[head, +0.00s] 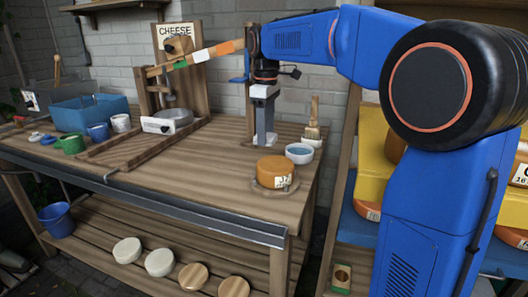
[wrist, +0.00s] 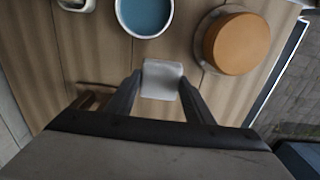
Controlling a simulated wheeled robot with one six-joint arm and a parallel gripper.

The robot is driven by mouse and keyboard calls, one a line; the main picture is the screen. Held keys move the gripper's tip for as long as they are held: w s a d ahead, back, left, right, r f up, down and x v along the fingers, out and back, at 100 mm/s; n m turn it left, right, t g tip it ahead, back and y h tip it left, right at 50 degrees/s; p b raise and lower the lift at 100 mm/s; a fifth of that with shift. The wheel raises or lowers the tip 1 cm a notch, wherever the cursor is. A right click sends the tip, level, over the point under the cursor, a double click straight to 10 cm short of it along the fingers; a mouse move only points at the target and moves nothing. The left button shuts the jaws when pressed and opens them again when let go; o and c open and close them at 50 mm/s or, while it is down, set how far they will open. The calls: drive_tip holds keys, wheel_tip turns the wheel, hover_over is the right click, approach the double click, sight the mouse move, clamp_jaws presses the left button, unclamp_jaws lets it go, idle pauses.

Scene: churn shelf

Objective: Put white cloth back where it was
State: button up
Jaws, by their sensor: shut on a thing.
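My gripper (head: 265,138) points straight down over the right part of the wooden workbench, behind the orange cheese wheel. In the wrist view my gripper (wrist: 160,88) is shut on the white cloth (wrist: 162,80), a small pale folded piece between the two fingertips. The cloth is hard to make out in the head view. I cannot tell whether it touches the bench top. A bowl of blue liquid (head: 299,153) stands just to the right of my gripper; it also shows in the wrist view (wrist: 145,14).
The orange cheese wheel (head: 275,172) sits on a round board near the bench's right front. A brush (head: 313,131) stands behind the bowl. A wooden press (head: 172,85) and white scale (head: 167,123) are left. A blue tub (head: 88,112) is farther left. The bench's front middle is clear.

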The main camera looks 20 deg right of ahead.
drive_tip(key=shift+f, duration=2.95)
drive_tip(key=o, duration=1.1)
drive_tip(key=shift+f, duration=0.1)
drive_tip(key=shift+r, duration=3.9)
drive_tip(key=shift+s, duration=0.1)
